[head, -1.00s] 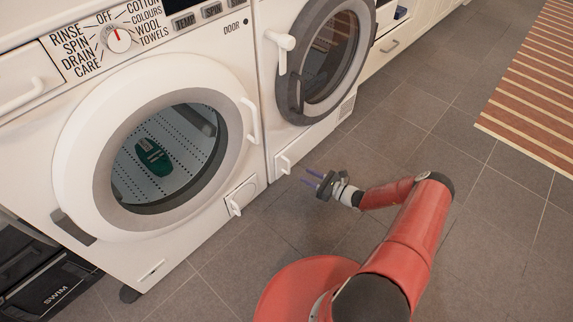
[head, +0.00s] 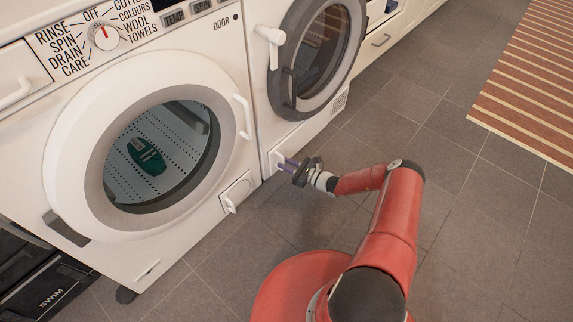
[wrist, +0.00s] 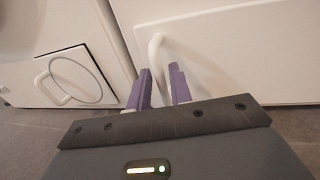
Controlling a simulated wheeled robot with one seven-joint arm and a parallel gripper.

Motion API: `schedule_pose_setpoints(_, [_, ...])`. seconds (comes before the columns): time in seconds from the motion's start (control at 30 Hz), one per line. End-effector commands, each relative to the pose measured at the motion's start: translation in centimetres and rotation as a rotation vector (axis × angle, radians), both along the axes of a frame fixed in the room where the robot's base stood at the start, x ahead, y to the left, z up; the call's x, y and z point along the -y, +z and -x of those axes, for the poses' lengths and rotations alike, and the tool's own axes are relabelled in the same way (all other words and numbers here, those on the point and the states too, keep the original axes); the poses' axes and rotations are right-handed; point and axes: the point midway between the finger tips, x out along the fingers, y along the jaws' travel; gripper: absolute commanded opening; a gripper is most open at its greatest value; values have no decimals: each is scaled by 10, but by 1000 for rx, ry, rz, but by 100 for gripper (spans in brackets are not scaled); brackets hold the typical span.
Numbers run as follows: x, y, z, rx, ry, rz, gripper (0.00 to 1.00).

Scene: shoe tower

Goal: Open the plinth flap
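The right machine's white plinth flap (wrist: 225,55) fills the right of the wrist view and looks shut. Its upright white bar handle (wrist: 157,55) is at the flap's left edge. In the head view the handle is largely hidden by the fingers. My gripper (head: 283,164) is low in front of this flap, pointing at it. In the wrist view its two purple fingers are apart, with the handle between them or just beyond their tips; I cannot tell whether they touch it.
The left washer's small square flap (head: 236,192) with its own handle is close on the left and shut. The round doors of the left (head: 75,130) and right (head: 280,60) machines are shut. A green item (head: 146,156) lies inside the left drum.

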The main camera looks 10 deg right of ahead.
Motion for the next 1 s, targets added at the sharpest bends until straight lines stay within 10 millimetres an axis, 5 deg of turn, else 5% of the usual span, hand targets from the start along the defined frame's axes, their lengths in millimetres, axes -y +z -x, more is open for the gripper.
schedule_pose_setpoints(0.17, [0,0,0,0,0,0,0])
schedule_pose_setpoints(0.63, [8,-2,7,-1,27,3,0])
schedule_pose_setpoints(1.0, [75,-5,59,-2,119,1,0])
